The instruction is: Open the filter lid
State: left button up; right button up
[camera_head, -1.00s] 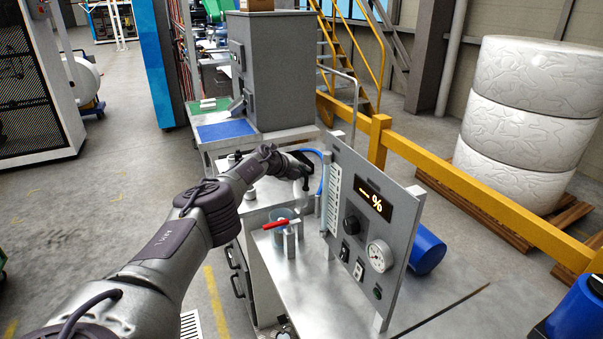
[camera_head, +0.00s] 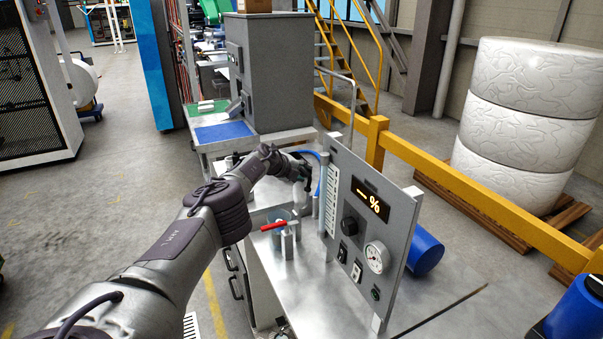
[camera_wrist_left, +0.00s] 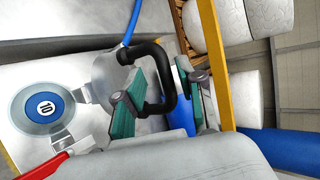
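The filter's grey rounded lid (camera_wrist_left: 103,78) shows in the left wrist view, with a black C-shaped handle (camera_wrist_left: 168,72) on it. My left gripper (camera_wrist_left: 168,100) is open, its green-padded fingers on either side of the handle. A gap shows between the handle and the right-hand finger; I cannot tell whether the other finger touches it. In the head view my left gripper (camera_head: 303,180) is low over the workbench, beside the control panel, and mostly hides the lid. My right gripper is not in view.
A grey control panel (camera_head: 398,215) stands close right of the gripper. A blue hose (camera_wrist_left: 133,20) runs by the lid. The front of the metal bench (camera_head: 320,300) is clear.

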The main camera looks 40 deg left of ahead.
pick_arm(q)
jog(key=shift+s+a, duration=0.1)
dwell(0.3)
jog(key=shift+s+a+r, duration=0.1)
jog(key=shift+s+r, duration=0.05)
jog(key=shift+r, duration=0.05)
jog(key=s+r, duration=0.1)
jog(key=s, duration=1.3)
jog(key=shift+d, duration=0.2)
jog(key=shift+r, duration=0.1)
